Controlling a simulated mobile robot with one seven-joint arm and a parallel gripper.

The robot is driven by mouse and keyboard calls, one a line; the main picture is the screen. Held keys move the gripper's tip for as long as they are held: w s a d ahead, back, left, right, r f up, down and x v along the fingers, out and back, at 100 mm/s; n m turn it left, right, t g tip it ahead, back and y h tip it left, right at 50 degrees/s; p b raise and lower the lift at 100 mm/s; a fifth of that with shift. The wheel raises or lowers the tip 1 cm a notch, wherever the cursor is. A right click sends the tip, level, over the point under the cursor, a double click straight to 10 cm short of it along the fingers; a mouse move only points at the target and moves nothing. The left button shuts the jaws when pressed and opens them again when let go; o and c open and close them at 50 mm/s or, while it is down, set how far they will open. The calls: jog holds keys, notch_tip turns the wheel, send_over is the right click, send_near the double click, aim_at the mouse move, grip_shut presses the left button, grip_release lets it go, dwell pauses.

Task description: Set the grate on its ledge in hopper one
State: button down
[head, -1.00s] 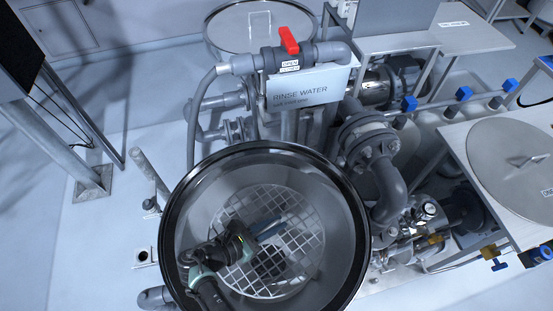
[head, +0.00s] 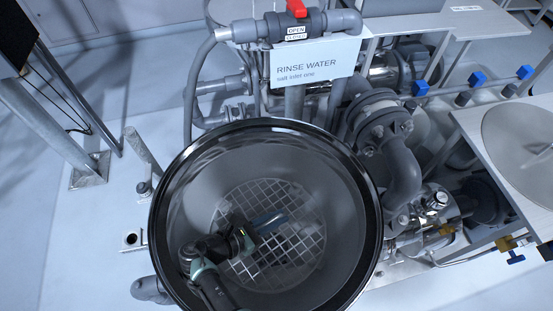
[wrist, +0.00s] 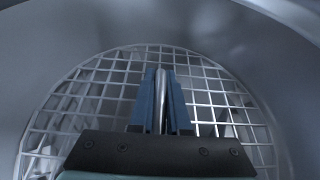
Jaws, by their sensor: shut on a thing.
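The grate (head: 290,255), a round wire mesh, lies inside the black-rimmed hopper (head: 352,165), which stands by the "salt inlet one" sign. My arm reaches down into the hopper from the front. My gripper (head: 272,221) is over the middle of the grate. In the wrist view, the blue fingers of my gripper (wrist: 162,85) are shut on an upright metal piece at the middle of the grate (wrist: 215,92). The grate looks roughly level, with the grey hopper wall around it. Its near part is hidden by my gripper. I cannot tell whether its edge touches the ledge.
A sign (head: 318,68) and a red-handled valve (head: 297,9) stand behind the hopper. Pipes and a flanged fitting (head: 380,128) crowd its right side. A table with a round lid (head: 525,140) is at the right. Pale lumps show through the mesh.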

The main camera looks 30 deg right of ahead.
jog(key=shift+f+b, duration=0.45)
dwell(0.5)
jog(key=c, duration=0.8)
grip_release()
